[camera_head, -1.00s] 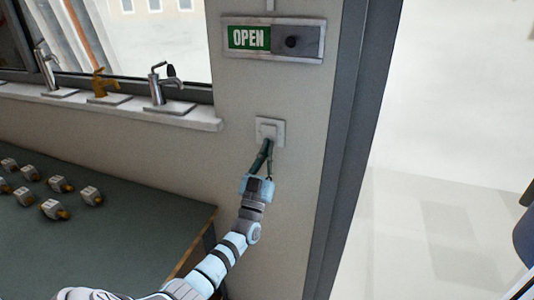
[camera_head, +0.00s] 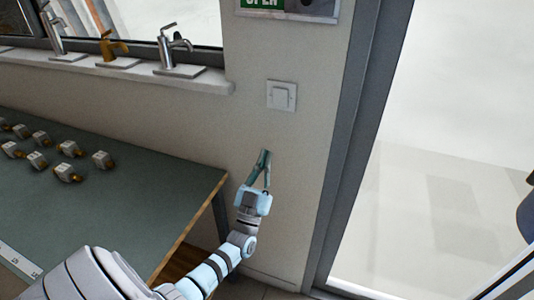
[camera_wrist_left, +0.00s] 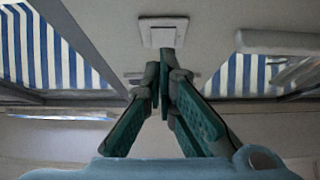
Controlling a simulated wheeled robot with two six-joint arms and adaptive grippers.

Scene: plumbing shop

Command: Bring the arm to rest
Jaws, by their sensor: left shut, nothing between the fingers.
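My left gripper (camera_head: 265,154) is shut and empty, its two dark green fingers meeting at the tips. It is in front of the bare wall, below a white wall switch (camera_head: 282,96) and apart from it in the head view. In the left wrist view the shut fingertips (camera_wrist_left: 162,62) show just under the switch plate (camera_wrist_left: 163,31). My left arm (camera_head: 222,263) reaches in from the bottom, to the right of the table. My right gripper does not show.
A green-topped table (camera_head: 130,215) with several small fittings (camera_head: 67,172) stands at the left. Above it, taps (camera_head: 172,48) stand on a window sill (camera_head: 200,82). A grey door frame (camera_head: 350,130) is at the right. An OPEN sign (camera_head: 262,4) is cut off at the top.

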